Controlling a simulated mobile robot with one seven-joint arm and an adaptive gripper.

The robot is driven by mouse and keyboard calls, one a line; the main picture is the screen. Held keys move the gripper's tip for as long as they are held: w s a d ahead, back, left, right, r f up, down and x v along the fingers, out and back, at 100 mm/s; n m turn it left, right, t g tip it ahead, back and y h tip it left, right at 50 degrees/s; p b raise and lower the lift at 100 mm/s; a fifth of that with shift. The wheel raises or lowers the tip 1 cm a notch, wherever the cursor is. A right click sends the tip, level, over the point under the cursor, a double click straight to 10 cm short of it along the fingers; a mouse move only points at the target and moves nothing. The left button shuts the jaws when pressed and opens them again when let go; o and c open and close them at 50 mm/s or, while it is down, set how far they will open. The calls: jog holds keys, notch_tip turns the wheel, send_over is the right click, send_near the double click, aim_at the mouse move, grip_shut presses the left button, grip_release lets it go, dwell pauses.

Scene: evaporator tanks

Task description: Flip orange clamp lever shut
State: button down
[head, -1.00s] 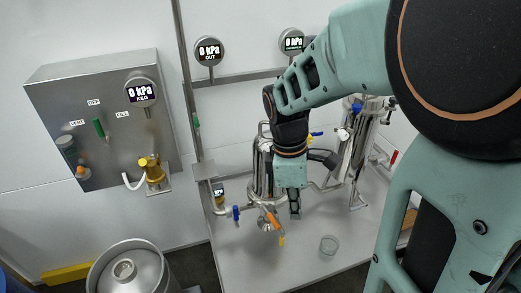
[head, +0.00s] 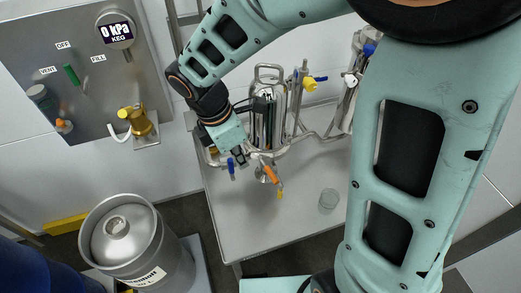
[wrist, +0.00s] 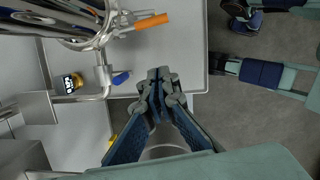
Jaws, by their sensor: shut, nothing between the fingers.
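The orange clamp lever (head: 270,176) is at the lower front of the steel tank (head: 265,115) in the head view, slanting down to the right. In the wrist view the lever (wrist: 151,21) sticks out sideways from the tank's round fitting near the top. My gripper (head: 239,158) is shut and empty, left of the lever and close to the blue valve handle (head: 231,168). In the wrist view a gap of bench separates my fingertips (wrist: 158,77) from the lever, and the blue handle (wrist: 121,78) is just left of them. Contact with the pipework cannot be told.
A yellow-handled valve (head: 310,84) rises right of the tank. A control panel (head: 75,65) hangs on the wall. The bench front is mostly clear.

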aim_at(268, 174)
jog(key=w+d+f+b, duration=0.2)
jog(key=d+f, duration=0.3)
jog(key=f, duration=0.5)
jog(key=shift+w+d+f+b, duration=0.25)
jog(key=shift+w+d+b, duration=0.1)
jog(key=shift+b, duration=0.25)
